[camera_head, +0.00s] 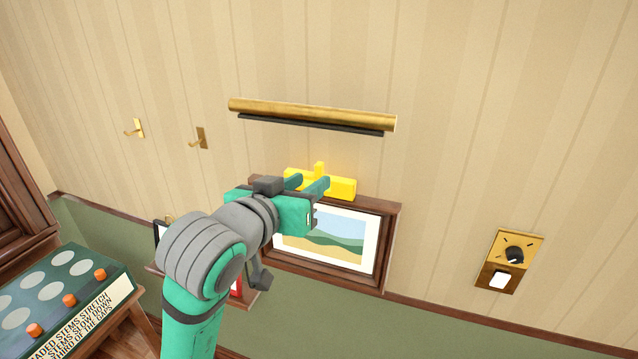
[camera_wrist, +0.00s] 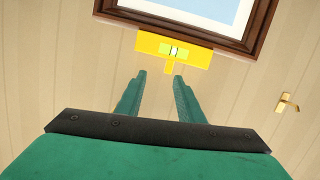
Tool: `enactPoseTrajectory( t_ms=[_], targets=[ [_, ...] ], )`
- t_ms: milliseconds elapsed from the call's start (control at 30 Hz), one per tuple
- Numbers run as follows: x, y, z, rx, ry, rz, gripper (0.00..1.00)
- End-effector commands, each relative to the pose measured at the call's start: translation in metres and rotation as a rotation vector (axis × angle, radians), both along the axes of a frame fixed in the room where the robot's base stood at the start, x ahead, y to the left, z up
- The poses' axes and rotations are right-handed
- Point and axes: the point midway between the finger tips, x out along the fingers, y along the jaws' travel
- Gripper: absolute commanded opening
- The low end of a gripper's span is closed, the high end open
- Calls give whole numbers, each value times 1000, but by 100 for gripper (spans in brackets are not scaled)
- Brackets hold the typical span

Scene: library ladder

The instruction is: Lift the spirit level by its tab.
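The yellow spirit level (camera_head: 341,187) lies along the top edge of the framed picture (camera_head: 393,240), against the wall. Its small upright tab (camera_head: 319,169) stands up from its middle. In the wrist view the level (camera_wrist: 200,56) shows its pale green vial, and the tab (camera_wrist: 169,68) points toward my fingers. My gripper (camera_head: 308,184) is open, with a clear gap between its two fingers and nothing in it. In the wrist view the tab lies beyond the fingertips (camera_wrist: 160,73), roughly between them and a little to the right. The head view hides part of the level behind my fingers.
A brass picture light (camera_head: 312,114) juts from the wall above the level. Brass hooks (camera_head: 201,138) are on the wall at left, and a brass switch plate (camera_head: 510,262) is at right. A panel with orange knobs (camera_head: 65,290) stands at lower left.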

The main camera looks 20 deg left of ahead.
Motion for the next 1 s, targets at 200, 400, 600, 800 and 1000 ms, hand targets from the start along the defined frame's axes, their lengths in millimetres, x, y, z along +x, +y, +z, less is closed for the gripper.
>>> enactPoseTrajectory(
  t_ms=[200, 400, 600, 800, 1000],
  targets=[
    [-15, 14, 20, 95, 63, 36, 34],
    [-8, 15, 20, 112, 82, 41, 34],
    [21, 15, 11, 112, 81, 42, 34],
    [35, 14, 6, 112, 79, 42, 34],
    [53, 12, -4, 113, 82, 42, 34]
  ],
)
